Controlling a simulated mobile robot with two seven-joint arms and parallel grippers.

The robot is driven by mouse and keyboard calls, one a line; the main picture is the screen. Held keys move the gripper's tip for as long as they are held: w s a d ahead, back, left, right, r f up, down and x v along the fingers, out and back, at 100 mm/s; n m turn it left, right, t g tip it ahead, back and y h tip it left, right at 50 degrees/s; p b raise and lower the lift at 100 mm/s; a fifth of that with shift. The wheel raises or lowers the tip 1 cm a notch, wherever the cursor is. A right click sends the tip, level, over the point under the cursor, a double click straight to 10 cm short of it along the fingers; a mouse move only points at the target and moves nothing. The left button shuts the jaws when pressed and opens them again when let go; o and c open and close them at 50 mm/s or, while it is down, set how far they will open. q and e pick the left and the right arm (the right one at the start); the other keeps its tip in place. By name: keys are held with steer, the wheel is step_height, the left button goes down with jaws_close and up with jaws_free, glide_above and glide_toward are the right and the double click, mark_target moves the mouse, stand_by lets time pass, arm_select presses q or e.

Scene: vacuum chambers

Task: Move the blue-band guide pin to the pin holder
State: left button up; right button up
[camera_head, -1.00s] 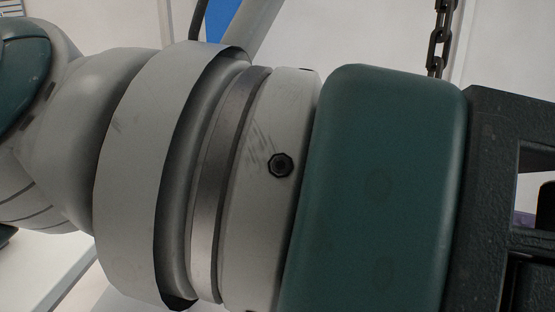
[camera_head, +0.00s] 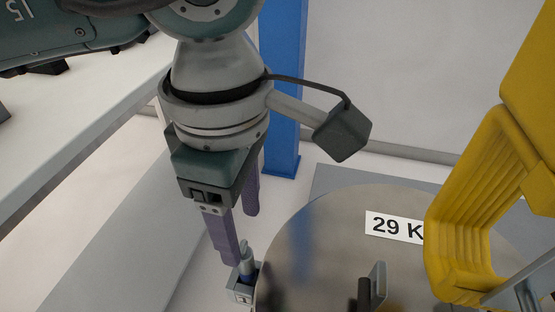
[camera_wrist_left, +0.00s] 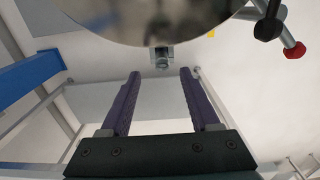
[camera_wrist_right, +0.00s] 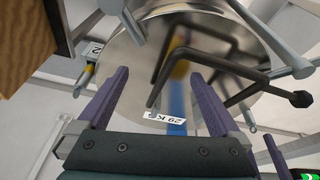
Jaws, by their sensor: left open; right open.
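A grey guide pin (camera_head: 246,262) with a blue band at its lower part stands upright in a small grey block (camera_head: 239,289) beside the round metal chamber lid. My left gripper (camera_head: 240,238) has purple fingers, is open and empty, and points down just above the pin. In the left wrist view the pin (camera_wrist_left: 162,60) shows small beyond the gap between the fingertips. My right gripper (camera_wrist_right: 157,74) is open and empty, with the lid beyond it. In the right wrist view a grey pin-like part with a yellow band (camera_wrist_right: 87,74) sits beside the lid's rim. I cannot tell which block is the pin holder.
The shiny lid (camera_head: 330,245) carries a "29 K" label (camera_head: 392,227). A yellow ribbed part (camera_head: 462,225) rises at the right. A blue post (camera_head: 284,90) stands behind. A white surface (camera_head: 75,120) lies at the left.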

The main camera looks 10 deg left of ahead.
mark_target(242, 243)
arm_select(q)
steer(key=f, duration=0.4)
steer(key=shift+s+f, duration=0.2)
steer(key=shift+f, duration=0.1)
steer(key=shift+c, duration=0.3)
jaws_close()
stand_by(0.8)
